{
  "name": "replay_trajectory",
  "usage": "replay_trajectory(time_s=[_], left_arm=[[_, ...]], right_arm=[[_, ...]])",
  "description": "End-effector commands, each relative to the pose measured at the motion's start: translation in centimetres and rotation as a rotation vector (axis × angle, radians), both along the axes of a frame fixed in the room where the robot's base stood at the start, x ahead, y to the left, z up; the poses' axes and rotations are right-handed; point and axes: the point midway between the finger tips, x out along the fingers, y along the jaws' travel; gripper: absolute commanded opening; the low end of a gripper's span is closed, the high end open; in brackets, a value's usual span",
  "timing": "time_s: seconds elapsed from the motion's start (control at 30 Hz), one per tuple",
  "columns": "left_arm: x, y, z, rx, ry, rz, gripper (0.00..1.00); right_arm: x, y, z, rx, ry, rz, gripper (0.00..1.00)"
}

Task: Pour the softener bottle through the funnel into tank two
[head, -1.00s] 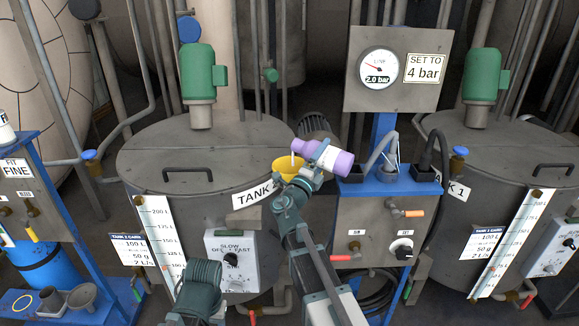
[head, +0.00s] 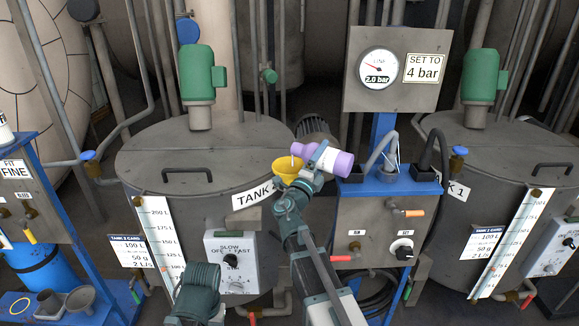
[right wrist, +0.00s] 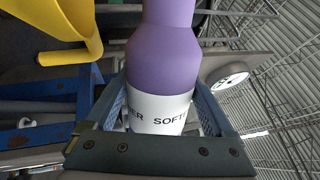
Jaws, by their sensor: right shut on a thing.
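The purple softener bottle (head: 337,162) with a white label is tipped nearly on its side, its mouth to the left over the yellow funnel (head: 286,168). A short white streak shows between mouth and funnel, perhaps liquid. The funnel is at the right rim of tank two (head: 190,150), whose label is partly hidden by my right arm. My right gripper (head: 312,178) is shut on the bottle. In the right wrist view the bottle (right wrist: 160,60) sits between the blue fingers, with the yellow funnel (right wrist: 75,30) at upper left.
A gauge panel (head: 395,95) and a blue stand (head: 385,187) with hoses are right of the bottle. Tank one (head: 500,150) is farther right. A blue rack (head: 88,245) with a cup and a grey funnel (head: 80,298) is at left.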

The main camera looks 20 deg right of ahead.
Motion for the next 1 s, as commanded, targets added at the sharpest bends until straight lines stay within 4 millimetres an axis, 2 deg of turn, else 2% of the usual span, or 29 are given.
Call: replay_trajectory(time_s=[1.0], left_arm=[[0.0, 0.0, -0.46, 0.0, 0.0, 0.0, 0.56]], right_arm=[[0.2, -0.5, -0.44, -0.063, 0.065, 0.003, 0.04]])
